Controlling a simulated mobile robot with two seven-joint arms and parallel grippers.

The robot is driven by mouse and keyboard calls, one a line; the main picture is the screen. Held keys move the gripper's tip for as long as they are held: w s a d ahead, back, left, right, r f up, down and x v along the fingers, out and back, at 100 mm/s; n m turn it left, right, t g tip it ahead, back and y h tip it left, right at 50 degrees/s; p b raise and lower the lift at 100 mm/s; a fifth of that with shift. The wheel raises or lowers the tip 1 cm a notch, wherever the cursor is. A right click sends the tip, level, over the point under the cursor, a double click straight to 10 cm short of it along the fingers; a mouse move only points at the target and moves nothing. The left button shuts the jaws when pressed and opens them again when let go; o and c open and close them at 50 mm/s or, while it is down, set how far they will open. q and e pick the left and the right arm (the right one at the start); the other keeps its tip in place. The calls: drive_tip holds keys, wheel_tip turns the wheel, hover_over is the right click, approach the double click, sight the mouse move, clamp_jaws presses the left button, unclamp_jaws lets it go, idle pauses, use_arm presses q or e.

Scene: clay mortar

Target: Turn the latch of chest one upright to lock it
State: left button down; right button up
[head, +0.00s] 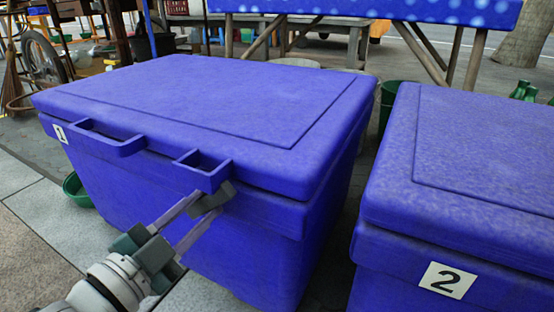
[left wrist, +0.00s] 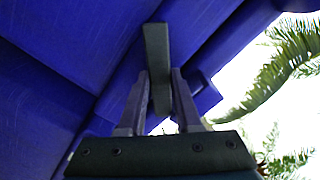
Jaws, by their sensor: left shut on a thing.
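Chest one (head: 250,215) is a large blue chest with a closed lid (head: 230,95) and a white "1" label (head: 60,133) at its front left. Two blue brackets stick out from the lid's front edge. The dark grey latch (head: 222,194) is a short bar just below the right bracket (head: 205,172). My left gripper (head: 203,206) is shut on the latch. In the left wrist view the latch (left wrist: 156,50) runs between the fingers of the left gripper (left wrist: 158,90), its end against the blue surface. In the head view it looks slanted; its exact angle is unclear. My right gripper is not in view.
A second blue chest (head: 470,180) with a "2" label (head: 448,280) stands close on the right, with a narrow gap between. A green bowl (head: 76,190) lies on the floor at left. A blue-topped table (head: 370,10) stands behind. Paving in front at left is clear.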

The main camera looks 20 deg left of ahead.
use_arm(q)
drive_tip(key=n, duration=0.4)
drive_tip(key=shift+n+p, duration=0.3)
drive_tip(key=shift+p, duration=0.05)
drive_tip(key=shift+n, duration=2.3)
drive_tip(key=c, duration=0.6)
unclamp_jaws()
